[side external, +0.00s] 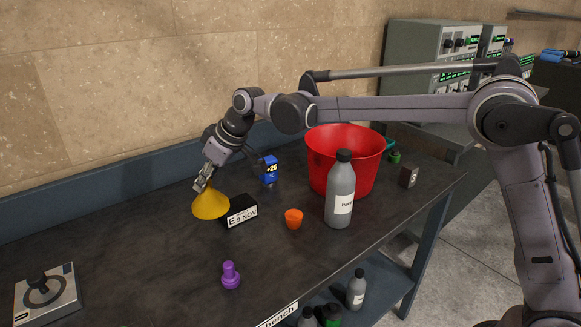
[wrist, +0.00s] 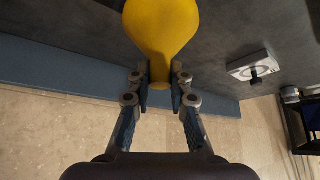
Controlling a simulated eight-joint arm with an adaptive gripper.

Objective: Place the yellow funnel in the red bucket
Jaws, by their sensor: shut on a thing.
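The yellow funnel (side external: 210,204) is at the left of the bench in the side view, wide end down. My gripper (side external: 203,182) is shut on its narrow upper end. In the wrist view my gripper (wrist: 159,88) has its two fingers on either side of the funnel's neck, and the yellow funnel (wrist: 162,28) spreads out beyond them. I cannot tell whether its rim touches the bench. The red bucket (side external: 325,160) stands upright at the back right of the bench, open at the top. A grey bottle hides part of its front.
The grey bottle (side external: 340,190) stands before the bucket. A black labelled block (side external: 240,212) is close beside the funnel. A blue device (side external: 269,171), an orange cup (side external: 293,219), a purple object (side external: 230,275) and a joystick box (side external: 47,295) stand on the bench (side external: 130,245). Its left middle is clear.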

